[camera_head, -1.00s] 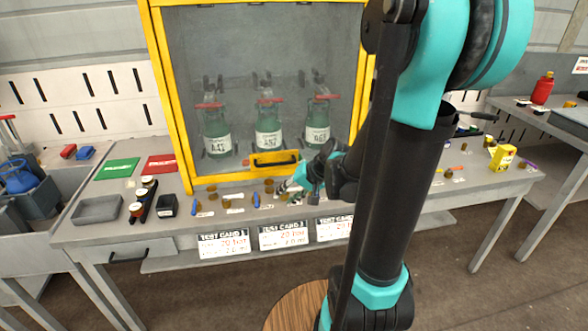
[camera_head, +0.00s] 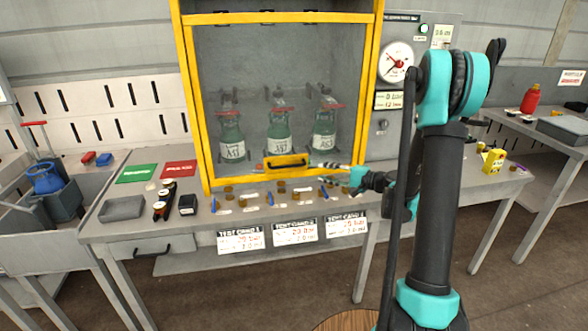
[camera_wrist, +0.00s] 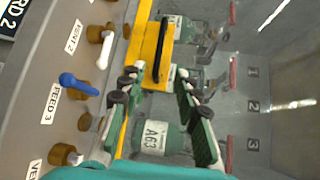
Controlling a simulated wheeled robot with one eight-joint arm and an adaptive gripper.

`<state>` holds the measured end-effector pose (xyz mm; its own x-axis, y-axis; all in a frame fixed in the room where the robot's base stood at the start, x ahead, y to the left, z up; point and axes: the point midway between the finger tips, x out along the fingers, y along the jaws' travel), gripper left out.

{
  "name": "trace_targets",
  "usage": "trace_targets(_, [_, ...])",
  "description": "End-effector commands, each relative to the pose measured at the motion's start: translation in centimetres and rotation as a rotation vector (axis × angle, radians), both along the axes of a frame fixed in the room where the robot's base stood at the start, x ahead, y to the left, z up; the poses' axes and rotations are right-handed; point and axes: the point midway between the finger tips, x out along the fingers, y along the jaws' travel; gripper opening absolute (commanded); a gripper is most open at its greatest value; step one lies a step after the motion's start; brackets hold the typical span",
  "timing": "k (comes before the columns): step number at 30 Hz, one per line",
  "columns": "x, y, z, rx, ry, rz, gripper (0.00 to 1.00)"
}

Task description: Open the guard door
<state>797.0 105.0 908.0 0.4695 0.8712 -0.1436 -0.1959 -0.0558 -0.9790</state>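The guard door is a clear panel in a yellow frame (camera_head: 204,130), and it looks shut. Its yellow handle plate with a black bar (camera_head: 288,162) is at the bottom middle; the black bar (camera_wrist: 160,48) also shows in the wrist view. Behind the panel stand three green cylinders (camera_head: 279,135) with white labels and red tops. My gripper (camera_head: 318,165) is just right of the handle plate at about its height. In the wrist view my gripper (camera_wrist: 157,82) has its fingers apart and nothing between them. The handle bar lies beyond the fingertips, apart from them.
Brown knobs and blue and white levers (camera_wrist: 80,84) line the bench front below the door. A gauge panel (camera_head: 396,62) stands right of the door. A grey tray (camera_head: 122,208) and a black box (camera_head: 187,204) lie at left. Floor at front right is clear.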

Motion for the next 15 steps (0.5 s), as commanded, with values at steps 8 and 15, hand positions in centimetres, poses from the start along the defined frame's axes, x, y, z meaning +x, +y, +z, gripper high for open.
trace_targets(8, [2.4,4.7,-0.8,-0.002,-0.001,0.004,0.32])
trace_targets(15, [4.6,8.9,-1.5,-0.002,0.000,0.003,0.32])
